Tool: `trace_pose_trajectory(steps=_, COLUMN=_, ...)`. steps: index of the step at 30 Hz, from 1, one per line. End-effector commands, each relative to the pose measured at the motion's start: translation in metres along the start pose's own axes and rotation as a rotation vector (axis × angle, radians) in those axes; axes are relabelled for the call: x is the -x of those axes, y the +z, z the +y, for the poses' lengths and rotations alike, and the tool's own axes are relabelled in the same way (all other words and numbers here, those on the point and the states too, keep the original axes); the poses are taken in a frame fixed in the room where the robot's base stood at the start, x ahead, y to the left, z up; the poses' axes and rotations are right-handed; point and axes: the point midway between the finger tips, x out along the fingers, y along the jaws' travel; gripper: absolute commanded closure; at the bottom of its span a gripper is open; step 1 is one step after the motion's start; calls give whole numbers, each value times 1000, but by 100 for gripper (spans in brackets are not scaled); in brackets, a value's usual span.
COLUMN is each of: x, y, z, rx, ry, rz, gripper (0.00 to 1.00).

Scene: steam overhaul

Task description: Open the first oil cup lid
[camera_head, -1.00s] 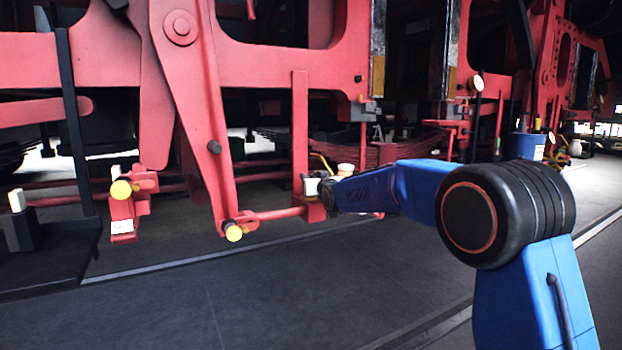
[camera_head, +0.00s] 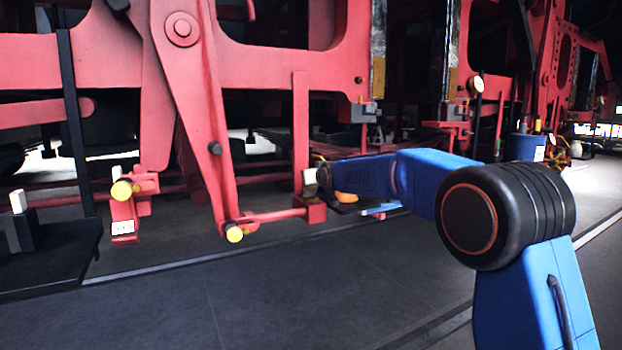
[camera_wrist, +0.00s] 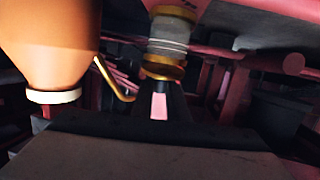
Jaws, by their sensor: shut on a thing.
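An oil cup stands on the red rod end at the picture's middle in the head view; its pale body (camera_head: 309,177) shows just left of my gripper (camera_head: 325,178). In the wrist view the cup (camera_wrist: 169,35) is a grey cylinder between brass bands. My gripper (camera_wrist: 163,82) is shut on the lid, at the brass band (camera_wrist: 163,72) nearest the fingers. I cannot tell whether the lid is loose.
Red rods and frame (camera_head: 210,130) surround the cup closely. Another pale-topped fitting with a yellow end (camera_head: 121,190) is at left. A dark platform (camera_head: 45,255) stands at far left. A blue drum (camera_head: 525,147) is at right. The foreground floor is clear.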

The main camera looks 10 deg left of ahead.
Motion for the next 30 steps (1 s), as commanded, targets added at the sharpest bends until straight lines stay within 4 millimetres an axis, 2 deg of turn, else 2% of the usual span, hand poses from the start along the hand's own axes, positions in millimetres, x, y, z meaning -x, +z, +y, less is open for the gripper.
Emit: trace_pose_trajectory(steps=30, x=-21, y=-20, z=-4, rx=84, ry=-6, rz=-522, gripper=100)
